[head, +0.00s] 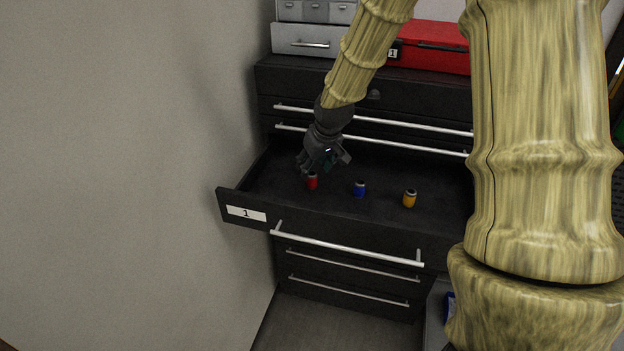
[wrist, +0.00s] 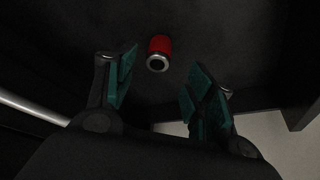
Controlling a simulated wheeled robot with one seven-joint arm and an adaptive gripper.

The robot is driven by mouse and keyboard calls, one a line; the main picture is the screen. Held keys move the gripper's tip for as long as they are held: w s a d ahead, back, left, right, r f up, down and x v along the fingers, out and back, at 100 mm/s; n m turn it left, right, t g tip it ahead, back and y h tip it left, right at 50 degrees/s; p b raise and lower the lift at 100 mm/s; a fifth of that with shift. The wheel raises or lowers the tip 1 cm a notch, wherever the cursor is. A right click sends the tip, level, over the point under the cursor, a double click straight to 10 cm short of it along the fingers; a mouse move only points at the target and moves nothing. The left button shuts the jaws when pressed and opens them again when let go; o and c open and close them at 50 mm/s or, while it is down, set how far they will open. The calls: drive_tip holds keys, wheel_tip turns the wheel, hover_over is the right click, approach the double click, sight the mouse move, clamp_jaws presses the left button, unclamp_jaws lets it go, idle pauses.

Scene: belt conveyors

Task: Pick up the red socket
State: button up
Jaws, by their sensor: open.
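The red socket (head: 312,182) stands in the open black drawer (head: 345,222), toward its left side. In the wrist view the red socket (wrist: 159,50) shows its metal ring end, just beyond and between the green-padded fingertips, nearer the left one. My gripper (head: 325,164) is over the drawer, above and slightly right of the red socket in the head view. It also shows in the wrist view (wrist: 158,82), with its fingers spread apart and nothing between them. In the head view its fingers come close to the socket's top; I cannot tell the exact gap.
A blue socket (head: 359,189) and a yellow socket (head: 410,198) stand to the right in the same drawer. The drawer's front has a label "1" and a metal handle (head: 345,249). A grey wall (head: 120,170) is close on the left. A red toolbox (head: 440,45) sits on top of the cabinet.

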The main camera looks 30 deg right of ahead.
sight(312, 173)
drive_tip(key=shift+p+x, duration=1.05)
drive_tip(key=shift+x, duration=0.45)
drive_tip(key=shift+d+p+x, duration=0.2)
drive_tip(key=shift+p+x, duration=0.15)
drive_tip(key=shift+x, duration=0.8)
drive_tip(key=shift+s, duration=0.1)
drive_tip(key=c, duration=1.1)
